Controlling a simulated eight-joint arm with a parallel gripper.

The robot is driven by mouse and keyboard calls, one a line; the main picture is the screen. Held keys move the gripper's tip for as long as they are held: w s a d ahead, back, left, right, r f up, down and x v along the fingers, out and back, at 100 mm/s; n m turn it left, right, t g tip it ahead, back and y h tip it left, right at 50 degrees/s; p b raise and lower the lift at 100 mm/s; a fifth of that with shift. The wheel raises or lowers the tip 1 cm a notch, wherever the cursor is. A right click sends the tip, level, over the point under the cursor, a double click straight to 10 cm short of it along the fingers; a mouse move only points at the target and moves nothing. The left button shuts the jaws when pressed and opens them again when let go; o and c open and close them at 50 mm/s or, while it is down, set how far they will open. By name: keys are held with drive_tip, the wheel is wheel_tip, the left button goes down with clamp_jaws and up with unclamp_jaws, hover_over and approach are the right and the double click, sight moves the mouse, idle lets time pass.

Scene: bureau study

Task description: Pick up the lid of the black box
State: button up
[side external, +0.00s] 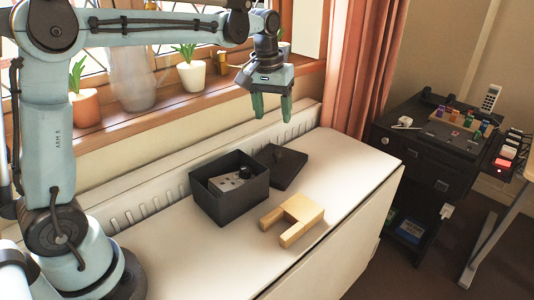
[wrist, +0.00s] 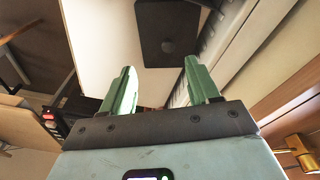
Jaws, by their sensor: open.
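The black box (side external: 223,208) stands open on the white surface, with a light insert and a dark knob-like item inside. Its black lid (side external: 289,170) lies beside it to the right, a flat square with a small knob. In the wrist view the lid (wrist: 172,20) shows at the top, beyond the fingertips, cut off by the frame edge, with its round knob facing up. My gripper (side external: 272,110) hangs with green fingers pointing down, above the surface near the lid. In the wrist view my gripper (wrist: 158,68) is open with nothing between its fingers.
A U-shaped wooden block (side external: 293,222) lies in front of the box and lid. The windowsill (side external: 180,100) with potted plants runs behind, above a radiator. A red curtain (side external: 355,70) hangs to the right. The right end of the white surface is clear.

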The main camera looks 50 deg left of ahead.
sight(277, 152)
drive_tip(key=shift+n+g, duration=0.8)
drive_tip(key=w+f, duration=0.1)
drive_tip(key=f, duration=0.2)
drive_tip(key=w+a+f, duration=0.1)
drive_tip(key=f, duration=0.2)
drive_tip(key=w+f, duration=0.2)
drive_tip(key=f, duration=0.2)
drive_tip(key=shift+w+a+f, duration=0.1)
drive_tip(key=shift+a, duration=0.15)
drive_tip(key=f, duration=0.2)
drive_tip(key=a+f, duration=0.1)
drive_tip(key=f, duration=0.1)
drive_tip(key=shift+f, duration=0.65)
drive_tip(key=shift+c, duration=0.2)
